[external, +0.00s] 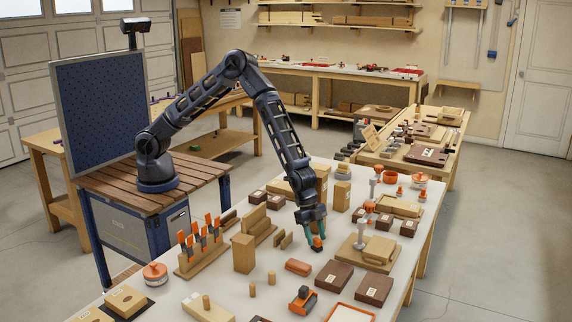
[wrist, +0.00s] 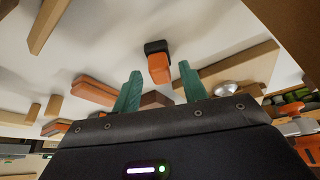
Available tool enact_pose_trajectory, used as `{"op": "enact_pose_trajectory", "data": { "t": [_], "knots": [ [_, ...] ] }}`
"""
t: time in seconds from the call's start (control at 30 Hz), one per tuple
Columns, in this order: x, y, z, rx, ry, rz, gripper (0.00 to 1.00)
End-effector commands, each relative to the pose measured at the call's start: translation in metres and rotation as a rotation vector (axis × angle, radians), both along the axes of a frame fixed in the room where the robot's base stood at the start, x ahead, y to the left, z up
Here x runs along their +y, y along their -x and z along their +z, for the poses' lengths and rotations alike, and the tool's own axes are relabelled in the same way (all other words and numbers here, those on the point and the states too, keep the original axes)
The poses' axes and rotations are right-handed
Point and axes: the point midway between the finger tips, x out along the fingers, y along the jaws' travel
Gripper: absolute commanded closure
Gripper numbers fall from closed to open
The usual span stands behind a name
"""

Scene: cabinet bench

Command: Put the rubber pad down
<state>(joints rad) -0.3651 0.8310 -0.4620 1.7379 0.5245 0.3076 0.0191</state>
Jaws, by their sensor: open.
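My gripper (external: 312,232) is low over the white bench top, pointing down. In the wrist view its two green fingers (wrist: 160,68) are spread apart. A small orange block with a black end (wrist: 158,66), which looks like the rubber pad, lies between and just beyond the fingertips, with a gap on both sides. It also shows as an orange piece (external: 318,243) under the gripper in the external view, partly hidden by the fingers. I cannot tell its exact contact with the bench top.
An orange block (external: 298,267) lies in front of the gripper, near dark brown boxes (external: 334,277). A wooden block (external: 243,253) and a rack of orange-handled tools (external: 201,245) stand to the left. A wooden fixture (external: 367,252) is close on the right. The bench is crowded.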

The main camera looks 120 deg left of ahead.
Motion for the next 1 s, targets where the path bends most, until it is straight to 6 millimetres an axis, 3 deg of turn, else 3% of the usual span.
{"op": "enact_pose_trajectory", "data": {
  "t": [0.3,0.67,0.87,1.0],
  "knots": [
    [0.007,0.017,0.044,-0.001,0.000,0.000,0.57],
    [0.010,0.029,0.072,0.002,-0.012,0.002,0.57],
    [0.009,0.050,0.109,0.008,-0.056,0.009,0.57],
    [0.009,0.073,0.143,0.013,-0.094,0.023,0.57]
  ]
}}
